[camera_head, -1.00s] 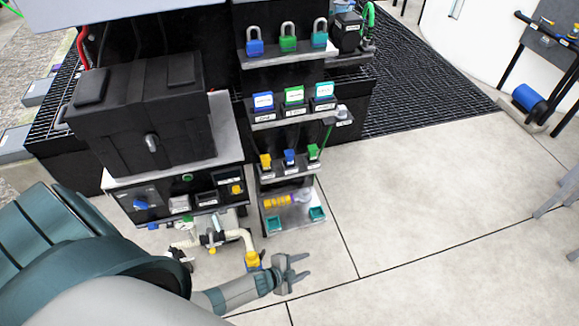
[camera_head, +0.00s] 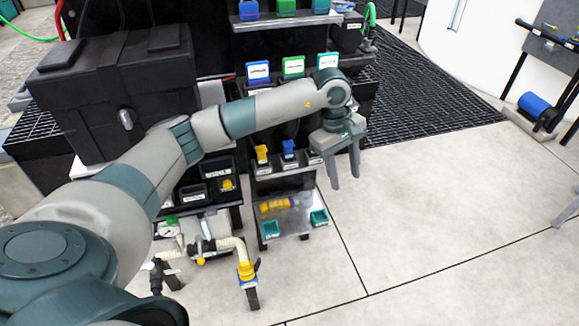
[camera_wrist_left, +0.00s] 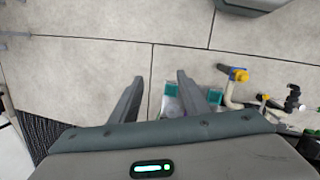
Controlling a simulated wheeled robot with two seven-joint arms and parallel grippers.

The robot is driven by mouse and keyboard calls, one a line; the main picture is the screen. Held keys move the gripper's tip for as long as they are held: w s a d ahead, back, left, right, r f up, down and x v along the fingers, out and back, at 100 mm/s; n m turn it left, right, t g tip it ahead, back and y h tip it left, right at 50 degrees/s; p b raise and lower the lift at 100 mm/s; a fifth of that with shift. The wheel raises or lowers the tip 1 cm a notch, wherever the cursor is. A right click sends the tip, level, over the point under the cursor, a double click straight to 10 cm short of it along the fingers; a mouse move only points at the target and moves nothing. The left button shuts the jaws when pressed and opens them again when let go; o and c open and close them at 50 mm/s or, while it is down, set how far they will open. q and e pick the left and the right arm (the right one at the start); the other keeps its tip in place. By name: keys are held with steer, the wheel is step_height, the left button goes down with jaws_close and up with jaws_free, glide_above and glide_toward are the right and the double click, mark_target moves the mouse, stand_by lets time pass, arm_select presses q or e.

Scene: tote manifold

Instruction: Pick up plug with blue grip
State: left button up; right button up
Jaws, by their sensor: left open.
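The plug with the blue grip (camera_head: 288,149) stands upright in a holder on a middle shelf of the black rack. A plug with a yellow grip (camera_head: 262,153) stands to its left. The green-grip plug on its right is hidden behind my left gripper. My left gripper (camera_head: 346,182) is open and empty, pointing down, to the right of the blue-grip plug and apart from it. In the left wrist view my open fingers (camera_wrist_left: 158,98) show over the floor, and no plug shows there. My right gripper is not in view.
Below is a low shelf with a yellow cylinder (camera_head: 275,206) and teal trays (camera_head: 319,218). A black case (camera_head: 115,90) stands left. A pipe with a yellow fitting (camera_head: 246,270) is below.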

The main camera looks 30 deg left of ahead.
arm_select(q)
steer(key=a+r+m+t+y+b, duration=0.1)
steer(key=a+r+y, duration=0.2)
steer(key=a, duration=0.4)
steer(key=w+a+r+m+t+y+b, duration=0.1)
steer(key=a+r+t+y+b, duration=0.1)
steer(key=a+r+y, duration=0.2)
steer(key=a+r, duration=0.2)
steer(key=a, duration=0.1)
steer(key=shift+m, duration=0.3)
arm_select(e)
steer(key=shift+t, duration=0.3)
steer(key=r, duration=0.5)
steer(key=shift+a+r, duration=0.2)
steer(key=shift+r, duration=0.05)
arm_select(q)
steer(key=shift+f, duration=0.15)
glide_toward(289, 148)
steer(key=x, duration=0.5)
steer(key=shift+w+d+f, duration=0.1)
steer(key=shift+w+f, duration=0.1)
steer(key=shift+w, duration=0.15)
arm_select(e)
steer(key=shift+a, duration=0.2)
arm_select(q)
steer(key=shift+f, duration=0.1)
